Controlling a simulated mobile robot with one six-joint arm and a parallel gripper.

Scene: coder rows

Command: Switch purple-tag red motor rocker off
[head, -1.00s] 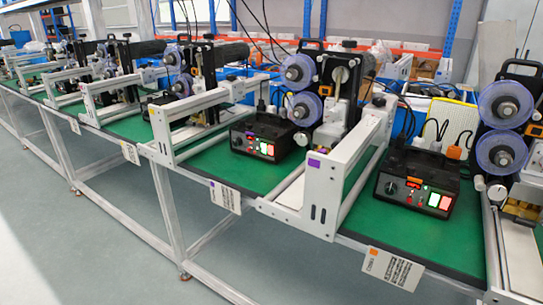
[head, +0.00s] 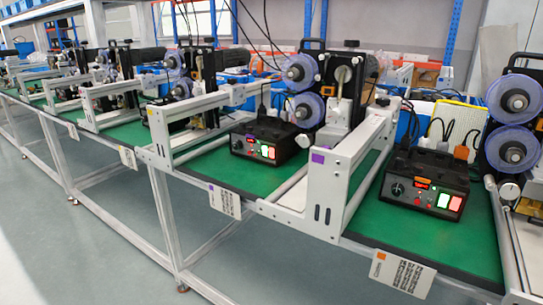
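A white card with a purple tag (head: 224,201) hangs on the front bench edge, below a black control box (head: 268,140) in the middle of the head view. A purple square (head: 317,157) also sits on the white frame to the right of that box. The box front has a knob, a small red display, and two lit rockers at its right end. The red rocker (head: 272,153) is the rightmost and looks lit; its exact tilt is too small to tell. My gripper is not in view.
A similar black box (head: 428,182) stands to the right, above an orange-tag card (head: 401,273). White frames with rails (head: 337,180) jut toward the front edge between stations. Further stations run along the bench to the left. The grey floor (head: 85,255) in front is clear.

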